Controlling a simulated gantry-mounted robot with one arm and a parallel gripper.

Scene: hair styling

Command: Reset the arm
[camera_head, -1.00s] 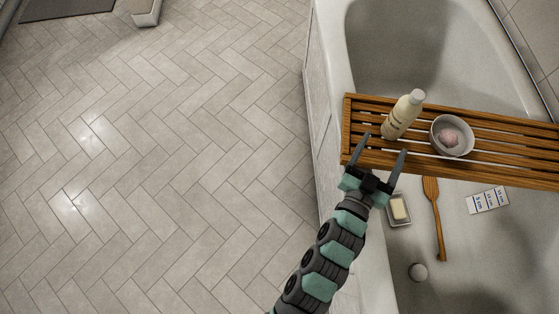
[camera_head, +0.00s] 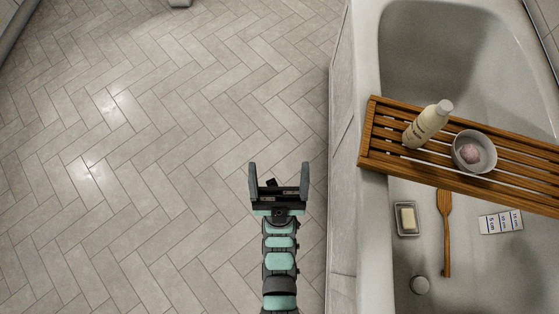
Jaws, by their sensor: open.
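My gripper (camera_head: 279,180) is open and empty, with its two fingers spread wide and pointing up the picture. It shows over the tiled floor (camera_head: 150,170), to the left of the bathtub (camera_head: 362,230). My arm comes up from the bottom edge of the picture, nearly straight. Nothing touches the fingers.
A wooden slatted rack (camera_head: 375,135) lies across the tub, bearing a bottle (camera_head: 427,125) and a white bowl (camera_head: 488,150) with a pinkish thing inside. The floor at left is clear.

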